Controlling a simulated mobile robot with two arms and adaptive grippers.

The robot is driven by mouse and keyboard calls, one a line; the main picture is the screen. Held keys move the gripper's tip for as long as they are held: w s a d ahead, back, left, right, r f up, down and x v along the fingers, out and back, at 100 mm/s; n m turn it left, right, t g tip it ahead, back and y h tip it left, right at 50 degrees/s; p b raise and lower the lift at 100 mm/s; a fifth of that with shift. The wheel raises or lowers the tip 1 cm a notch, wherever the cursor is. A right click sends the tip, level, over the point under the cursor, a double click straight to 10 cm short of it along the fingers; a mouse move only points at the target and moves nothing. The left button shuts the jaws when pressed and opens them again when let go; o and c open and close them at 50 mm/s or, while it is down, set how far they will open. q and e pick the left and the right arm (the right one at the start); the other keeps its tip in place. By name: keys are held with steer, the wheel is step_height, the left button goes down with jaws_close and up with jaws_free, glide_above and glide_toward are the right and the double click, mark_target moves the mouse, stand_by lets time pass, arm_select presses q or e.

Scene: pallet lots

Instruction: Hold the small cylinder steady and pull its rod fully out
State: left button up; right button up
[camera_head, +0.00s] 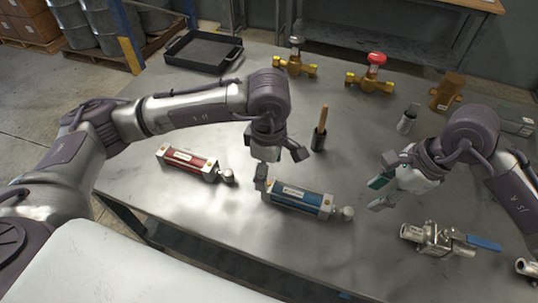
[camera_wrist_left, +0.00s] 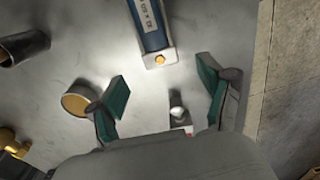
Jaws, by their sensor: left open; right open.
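A red cylinder (camera_head: 187,160) with silver end caps lies on the table, a round rod end (camera_head: 227,175) at its right. It looks a little smaller than the blue cylinder (camera_head: 297,196), whose rod end (camera_head: 346,213) also points right. My left gripper (camera_head: 279,167) is open and empty above the blue cylinder's left end. In the left wrist view, the left gripper (camera_wrist_left: 163,98) spans a silver rod end (camera_wrist_left: 177,105), and the blue cylinder's end (camera_wrist_left: 157,59) lies beyond. Most of the red cylinder is hidden there. My right gripper (camera_head: 386,182) is open and empty, right of the blue cylinder.
Brass valves (camera_head: 371,80), a black tray (camera_head: 203,50) and a brass fitting (camera_head: 446,92) sit farther back. A steel valve with a blue lever (camera_head: 440,239) lies front right. The table's front middle is clear.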

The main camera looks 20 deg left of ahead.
mark_target(269, 184)
arm_select(q)
step_height(269, 184, down, 8)
stand_by(0.4)
